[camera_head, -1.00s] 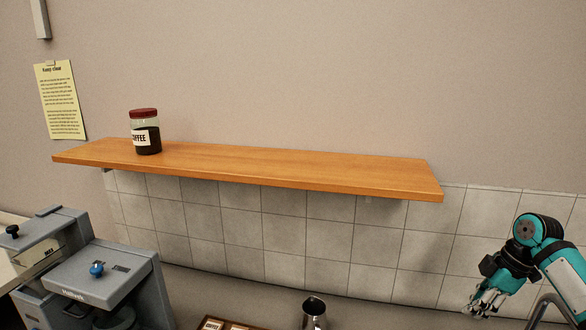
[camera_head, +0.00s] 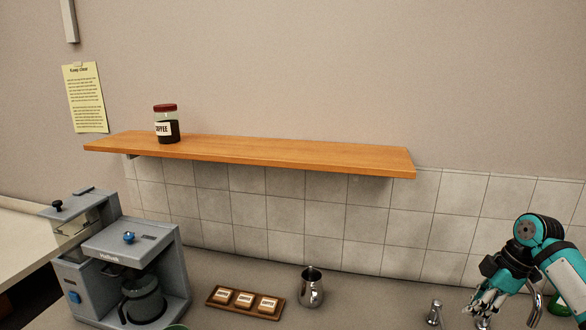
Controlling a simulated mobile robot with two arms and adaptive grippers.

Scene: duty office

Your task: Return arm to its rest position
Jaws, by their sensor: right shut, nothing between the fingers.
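My right gripper (camera_head: 484,312) is at the lower right in the head view, at the end of my teal and black right arm. It points down, is shut and holds nothing. It is in front of the counter's right part, near a small metal tap fitting (camera_head: 434,313). My left gripper is out of view.
A wooden shelf (camera_head: 280,153) on the wall holds a coffee jar (camera_head: 167,125). On the counter (camera_head: 250,270) stand a grey coffee machine (camera_head: 130,250) with a glass pot, a wooden tray (camera_head: 214,301) with labelled packets, and a metal pitcher (camera_head: 311,289).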

